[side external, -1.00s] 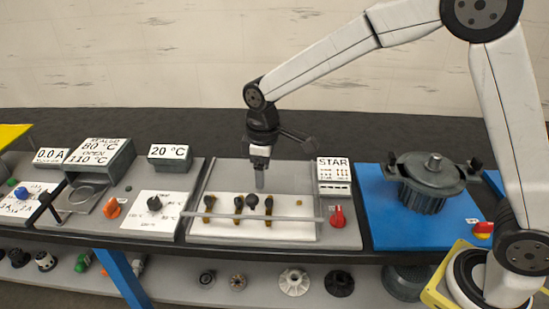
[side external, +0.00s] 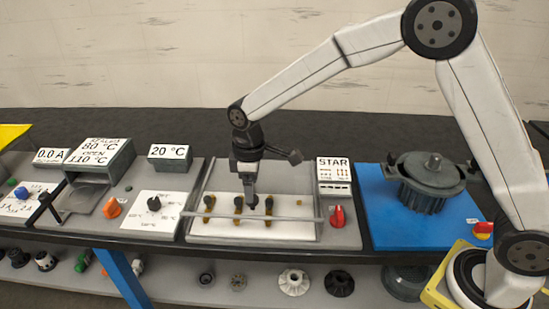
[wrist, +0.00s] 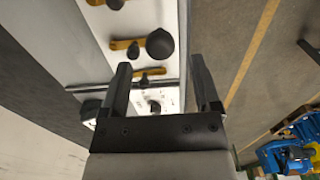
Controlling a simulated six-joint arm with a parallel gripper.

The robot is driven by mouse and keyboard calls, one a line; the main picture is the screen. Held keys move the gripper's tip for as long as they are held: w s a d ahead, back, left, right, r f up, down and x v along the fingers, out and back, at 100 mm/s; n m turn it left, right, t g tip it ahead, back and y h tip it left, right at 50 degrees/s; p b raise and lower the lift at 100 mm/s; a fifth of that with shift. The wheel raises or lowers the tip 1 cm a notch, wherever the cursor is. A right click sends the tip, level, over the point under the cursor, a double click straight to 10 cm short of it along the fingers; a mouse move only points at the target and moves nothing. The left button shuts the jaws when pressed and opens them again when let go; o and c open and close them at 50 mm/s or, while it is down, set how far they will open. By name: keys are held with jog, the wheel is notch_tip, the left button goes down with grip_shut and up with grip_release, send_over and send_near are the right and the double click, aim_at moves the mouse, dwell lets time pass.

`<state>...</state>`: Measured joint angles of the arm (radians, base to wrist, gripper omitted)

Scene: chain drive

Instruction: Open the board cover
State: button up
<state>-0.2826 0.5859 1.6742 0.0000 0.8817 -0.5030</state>
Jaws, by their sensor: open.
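The board (side external: 285,232) is a white panel with several yellow-and-black links on it, in the middle of the bench. The board cover looks like a clear pane with a thin pale front rail (side external: 292,218), lying flat over the board. A round black knob (wrist: 159,44) stands out large in the wrist view, between and just beyond my fingertips. In the side view my gripper (side external: 251,203) hides that knob. My gripper also shows in the wrist view (wrist: 160,65), with its two fingers apart and nothing held. I cannot tell whether a finger touches the knob.
The START box (side external: 333,172) and a red switch (side external: 337,216) stand right of the board. A blue plate (side external: 385,228) with a dark grey housing (side external: 428,180) lies further right. A black dial (side external: 154,203) and an orange knob (side external: 113,207) are at left.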

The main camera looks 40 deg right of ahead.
jog(key=shift+f, duration=1.8)
grip_shut()
